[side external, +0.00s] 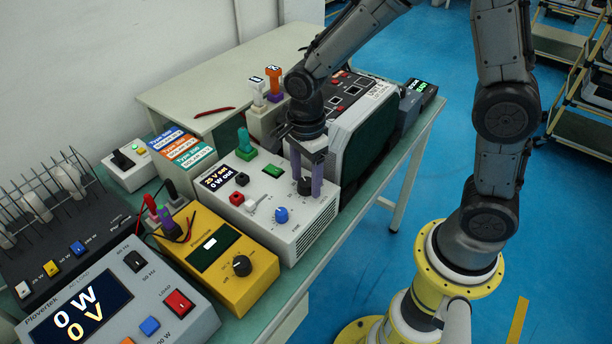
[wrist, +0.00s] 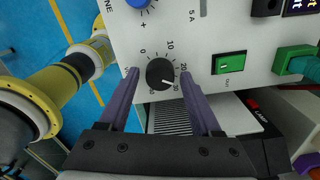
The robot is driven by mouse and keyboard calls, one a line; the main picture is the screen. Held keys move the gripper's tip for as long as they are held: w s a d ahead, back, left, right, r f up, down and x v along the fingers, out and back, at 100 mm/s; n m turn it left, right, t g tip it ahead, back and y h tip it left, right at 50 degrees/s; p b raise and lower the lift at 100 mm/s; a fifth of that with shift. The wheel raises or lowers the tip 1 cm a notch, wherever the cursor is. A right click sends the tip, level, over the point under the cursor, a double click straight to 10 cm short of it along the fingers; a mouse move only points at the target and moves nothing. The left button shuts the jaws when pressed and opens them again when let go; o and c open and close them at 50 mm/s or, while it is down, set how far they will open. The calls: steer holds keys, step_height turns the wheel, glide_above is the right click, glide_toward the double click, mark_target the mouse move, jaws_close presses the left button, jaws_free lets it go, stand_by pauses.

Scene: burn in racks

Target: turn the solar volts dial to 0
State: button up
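The solar volts dial (wrist: 160,73) is a round black knob on the front of the white supply box (side external: 265,200). In the wrist view its white mark points lower right, near the 30 on the printed scale; the 0 is at the upper left. My gripper (wrist: 160,77) is open, with one purple finger on each side of the dial and a gap showing on both sides. In the side view my gripper (side external: 306,190) points down at the same dial (side external: 305,186). The box's display (side external: 217,176) appears to read 25 V set and 0 W out.
A blue knob (side external: 281,215), a green switch (side external: 273,171) and a red button (side external: 237,198) are on the same box. A yellow meter (side external: 222,265) stands left of it, and a large dark-topped unit (side external: 362,125) stands close on the right.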

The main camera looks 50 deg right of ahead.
jaws_close()
